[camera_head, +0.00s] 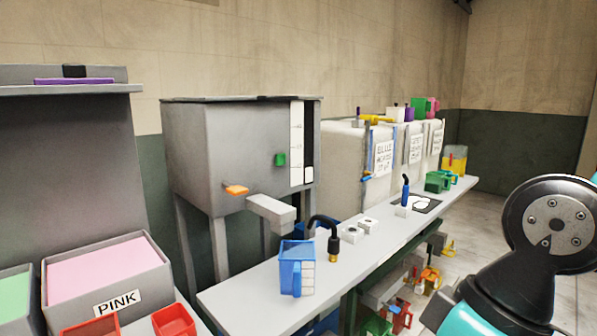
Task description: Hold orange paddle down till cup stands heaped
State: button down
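The orange paddle (237,190) sticks out from the front of a grey hopper (215,150), left of a light-grey spout (272,211). A blue cup (290,276) with white marks on its side stands upright on the bench, lower in the picture than the spout's end. I cannot tell whether it is directly beneath the spout, and its fill level is not clear. A green knob (280,159) sits beside a white marked strip on the hopper. Only links of my arm show at the right edge; my gripper is out of view, and nothing visible touches the paddle.
A black curved hose with a brass end stands right behind the cup. The long grey bench (245,298) carries white blocks, a dark mat and green containers farther back. A pink bin (107,270) and red trays sit at left. Cluttered shelves lie under the bench.

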aim_at(236, 190)
jog(key=z, duration=0.25)
jog(key=i, duration=0.8)
jog(key=u, duration=0.65)
jog(key=i, duration=0.5)
jog(key=u, duration=0.5)
